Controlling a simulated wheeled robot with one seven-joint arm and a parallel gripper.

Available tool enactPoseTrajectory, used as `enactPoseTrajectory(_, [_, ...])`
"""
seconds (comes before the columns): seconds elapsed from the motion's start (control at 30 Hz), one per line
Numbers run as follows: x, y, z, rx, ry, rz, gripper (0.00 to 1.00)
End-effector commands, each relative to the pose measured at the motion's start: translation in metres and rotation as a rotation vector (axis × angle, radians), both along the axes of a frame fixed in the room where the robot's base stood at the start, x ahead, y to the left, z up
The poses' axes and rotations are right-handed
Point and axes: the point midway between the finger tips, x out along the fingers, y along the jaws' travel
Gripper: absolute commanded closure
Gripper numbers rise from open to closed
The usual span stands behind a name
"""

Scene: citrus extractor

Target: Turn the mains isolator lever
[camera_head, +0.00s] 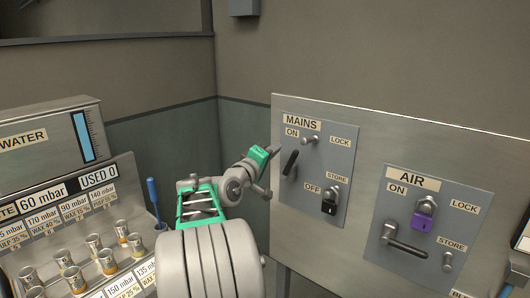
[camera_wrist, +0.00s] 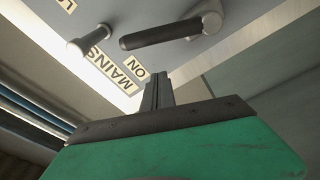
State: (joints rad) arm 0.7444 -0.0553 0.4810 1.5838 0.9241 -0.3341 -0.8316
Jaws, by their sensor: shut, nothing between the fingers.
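The mains isolator lever (camera_head: 290,163) has a black handle and sits on the grey MAINS plate (camera_head: 312,185). Its handle points up, just below the ON label. In the wrist view the lever (camera_wrist: 160,35) runs leftward from its round metal pivot. My gripper (camera_head: 274,148) is at the plate's left edge, to the left of the lever. In the wrist view my gripper (camera_wrist: 158,90) is shut and empty, its tips below the lever and apart from it in the picture. A black padlock (camera_head: 329,207) hangs at STORE, and a metal peg (camera_head: 310,139) is at LOCK.
To the right, the AIR plate (camera_head: 405,248) carries a purple padlock (camera_head: 421,222) and a metal lever (camera_head: 404,240). At the left stands a sloped WATER console (camera_head: 45,140) with several small cups and a blue-handled tool (camera_head: 152,190).

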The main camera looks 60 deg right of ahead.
Motion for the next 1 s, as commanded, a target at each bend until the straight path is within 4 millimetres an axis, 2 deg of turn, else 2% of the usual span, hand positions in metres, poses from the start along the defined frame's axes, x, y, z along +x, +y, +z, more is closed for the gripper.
enactPoseTrajectory(0.03, [-0.004, -0.009, 0.003, 0.001, 0.001, -0.003, 1.00])
enactPoseTrajectory(0.2, [-0.027, 0.005, -0.009, 0.000, -0.001, 0.000, 1.00])
enactPoseTrajectory(0.3, [-0.033, 0.007, -0.013, 0.001, 0.000, 0.000, 1.00])
enactPoseTrajectory(1.0, [-0.038, 0.009, -0.018, -0.007, -0.052, 0.001, 1.00])
